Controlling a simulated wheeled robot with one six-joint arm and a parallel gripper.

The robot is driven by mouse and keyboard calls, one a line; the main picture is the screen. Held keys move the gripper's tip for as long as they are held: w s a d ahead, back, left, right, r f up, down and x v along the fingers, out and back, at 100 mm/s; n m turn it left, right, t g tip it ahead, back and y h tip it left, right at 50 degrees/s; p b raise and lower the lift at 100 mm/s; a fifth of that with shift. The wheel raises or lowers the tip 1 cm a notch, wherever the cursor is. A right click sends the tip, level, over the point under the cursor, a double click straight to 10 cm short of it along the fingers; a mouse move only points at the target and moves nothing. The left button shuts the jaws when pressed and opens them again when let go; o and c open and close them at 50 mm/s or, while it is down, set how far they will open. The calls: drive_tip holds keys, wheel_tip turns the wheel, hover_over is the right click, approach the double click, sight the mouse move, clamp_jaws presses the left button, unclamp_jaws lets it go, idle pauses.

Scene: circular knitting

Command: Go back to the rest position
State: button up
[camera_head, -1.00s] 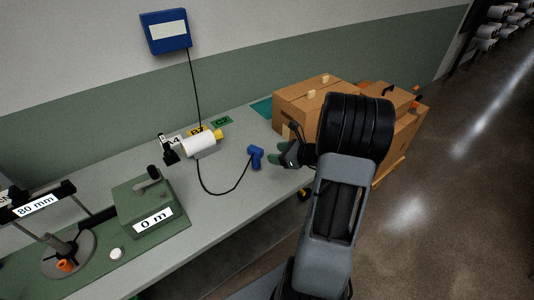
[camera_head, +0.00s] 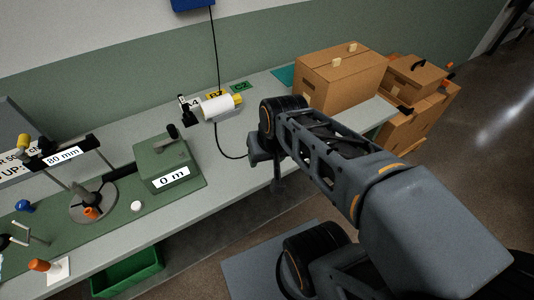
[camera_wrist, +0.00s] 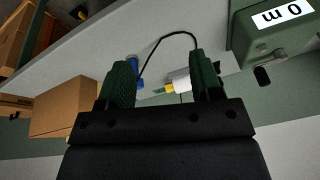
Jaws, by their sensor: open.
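My gripper (camera_wrist: 160,75) shows in the wrist view with its two dark green fingers apart and nothing held between them. That view is turned over, with the bench seen beyond the fingers. In the head view my arm reaches from the lower right to the bench's front edge, and the gripper cannot be made out clearly there. A blue handheld device (camera_wrist: 133,66) on a black cable shows beside the left finger in the wrist view; my arm hides it in the head view. The grey bench (camera_head: 225,180) lies left of my arm.
A white yarn cone (camera_head: 219,108) with a yellow end lies on the bench. A green box marked "0 m" (camera_head: 165,163) and an "80 mm" stand (camera_head: 62,157) are further left. Cardboard boxes (camera_head: 340,78) stand at the right. A green bin (camera_head: 128,272) is below the bench.

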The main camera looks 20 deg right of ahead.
drive_tip(key=shift+s+r+n+h, duration=0.2)
drive_tip(key=shift+r+n+h, duration=0.15)
drive_tip(key=shift+n, duration=0.55)
